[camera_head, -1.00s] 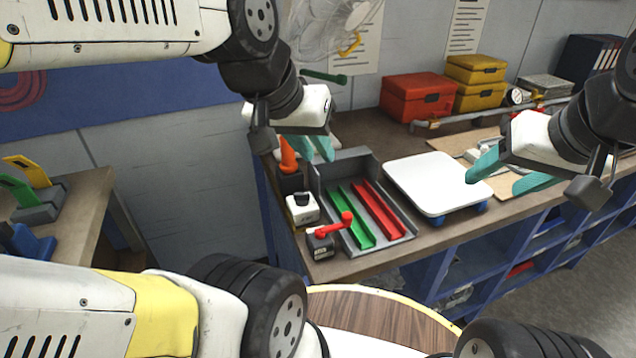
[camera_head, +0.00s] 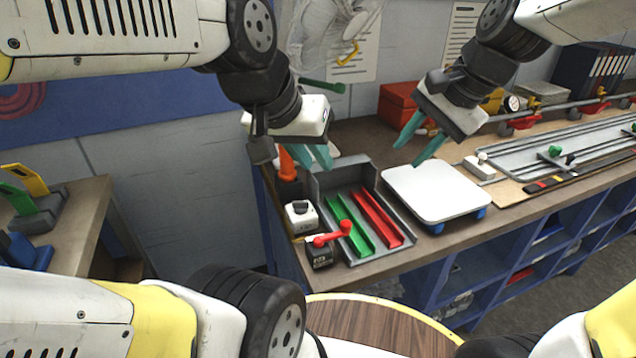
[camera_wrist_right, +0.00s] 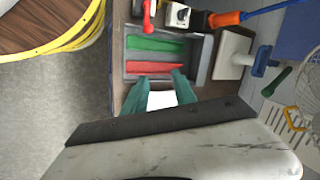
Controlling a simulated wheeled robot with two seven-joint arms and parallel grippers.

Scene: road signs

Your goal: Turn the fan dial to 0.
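A fan with a wire cage (camera_head: 325,35) stands at the back wall, partly cut off at the top of the head view. A small white box with a dark knob (camera_head: 300,213) stands left of the grey tray; it also shows in the right wrist view (camera_wrist_right: 178,15). I cannot tell for sure that this knob is the fan dial, nor read its setting. My left gripper (camera_head: 316,163) is behind and above this box, its teal fingers apart and seemingly empty. My right gripper (camera_head: 407,154) is open and empty above the white platform's back edge; its fingers also show in the wrist view (camera_wrist_right: 159,77).
The grey tray (camera_head: 385,247) holds green and red channels. A black box with a red crank (camera_head: 335,235) stands at its front left, an orange-topped item (camera_head: 287,165) behind the white box. The white platform (camera_head: 435,190) is right of the tray. Red case (camera_head: 398,100) behind.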

